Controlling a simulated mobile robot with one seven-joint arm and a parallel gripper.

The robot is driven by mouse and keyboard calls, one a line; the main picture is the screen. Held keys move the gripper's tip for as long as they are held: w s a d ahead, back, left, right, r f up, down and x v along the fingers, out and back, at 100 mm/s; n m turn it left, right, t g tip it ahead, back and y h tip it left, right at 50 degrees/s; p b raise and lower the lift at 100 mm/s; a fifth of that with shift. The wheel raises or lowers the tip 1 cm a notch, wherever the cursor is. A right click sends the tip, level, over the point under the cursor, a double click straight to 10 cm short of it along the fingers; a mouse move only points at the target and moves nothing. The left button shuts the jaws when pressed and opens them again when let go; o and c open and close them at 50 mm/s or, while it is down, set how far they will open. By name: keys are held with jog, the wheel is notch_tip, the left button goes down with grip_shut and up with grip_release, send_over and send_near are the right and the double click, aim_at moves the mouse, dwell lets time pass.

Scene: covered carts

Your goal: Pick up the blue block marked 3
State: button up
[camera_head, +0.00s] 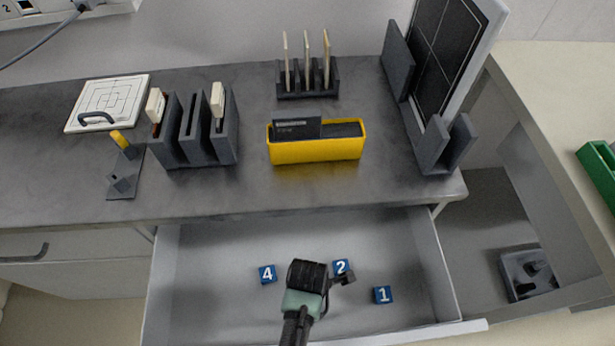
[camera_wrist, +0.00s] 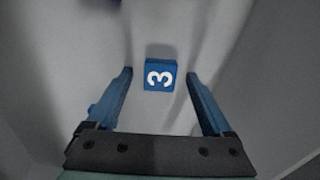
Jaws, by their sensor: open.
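The blue block marked 3 (camera_wrist: 161,75) lies on the drawer floor in the wrist view, ahead of and between the two blue fingers of my gripper (camera_wrist: 160,80). My gripper is open and empty, with clear space on both sides of the block. In the head view my gripper (camera_head: 342,279) is over the open drawer, and block 3 cannot be seen there; my arm seems to hide it. Blue blocks marked 4 (camera_head: 267,274), 2 (camera_head: 341,267) and 1 (camera_head: 383,294) lie in the drawer. Block 2 is close to my gripper.
The open drawer (camera_head: 210,262) has upright walls around my gripper. Above it, the grey worktop (camera_head: 240,190) holds a yellow box (camera_head: 318,150), dark racks (camera_head: 196,150) and a leaning panel (camera_head: 440,50). An open bay with a grey part (camera_head: 528,273) lies at right.

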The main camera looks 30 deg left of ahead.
grip_shut()
dwell(0.4)
jog(key=shift+r, duration=0.15)
